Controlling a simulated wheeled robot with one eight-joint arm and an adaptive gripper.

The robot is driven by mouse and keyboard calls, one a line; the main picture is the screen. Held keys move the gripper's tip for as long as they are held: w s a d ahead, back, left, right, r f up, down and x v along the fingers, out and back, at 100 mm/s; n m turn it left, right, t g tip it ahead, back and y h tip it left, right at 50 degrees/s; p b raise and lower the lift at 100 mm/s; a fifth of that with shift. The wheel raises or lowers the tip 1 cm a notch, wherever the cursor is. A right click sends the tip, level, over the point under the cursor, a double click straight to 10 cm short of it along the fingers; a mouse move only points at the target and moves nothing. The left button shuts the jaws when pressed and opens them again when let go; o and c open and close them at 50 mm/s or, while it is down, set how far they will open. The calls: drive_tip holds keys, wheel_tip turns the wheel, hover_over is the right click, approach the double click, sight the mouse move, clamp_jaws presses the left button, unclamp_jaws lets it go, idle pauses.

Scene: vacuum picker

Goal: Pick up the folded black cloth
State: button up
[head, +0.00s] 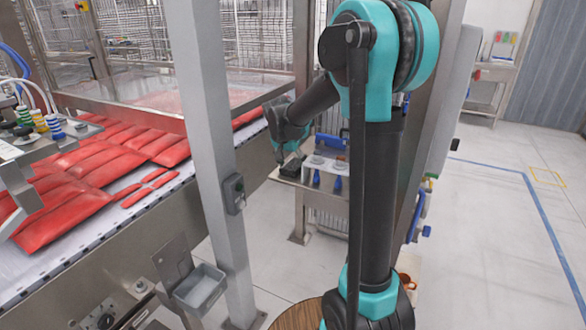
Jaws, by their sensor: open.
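A small dark item (290,169), which looks like the folded black cloth, lies at the left end of a small metal shelf table behind my arm. My gripper (281,157) is at the far end of my arm, pointing down just above and left of this dark item. It is small in the picture and looks empty. I cannot tell whether its fingertips touch the dark item.
Blue-handled tools (337,184) hang at the front of the shelf table. A grey post (208,130) stands left of my arm. The conveyor (90,255) with red packs (62,212) fills the left. A grey bin (200,288) hangs low. Floor (490,230) on the right is clear.

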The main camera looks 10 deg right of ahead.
sight(292, 164)
drive_tip(key=shift+c, duration=0.5)
drive_tip(key=c, duration=0.7)
drive_tip(key=shift+r, duration=0.15)
drive_tip(key=shift+c, duration=0.2)
wheel_tip(292, 164, up, 20)
drive_tip(key=shift+r, duration=0.1)
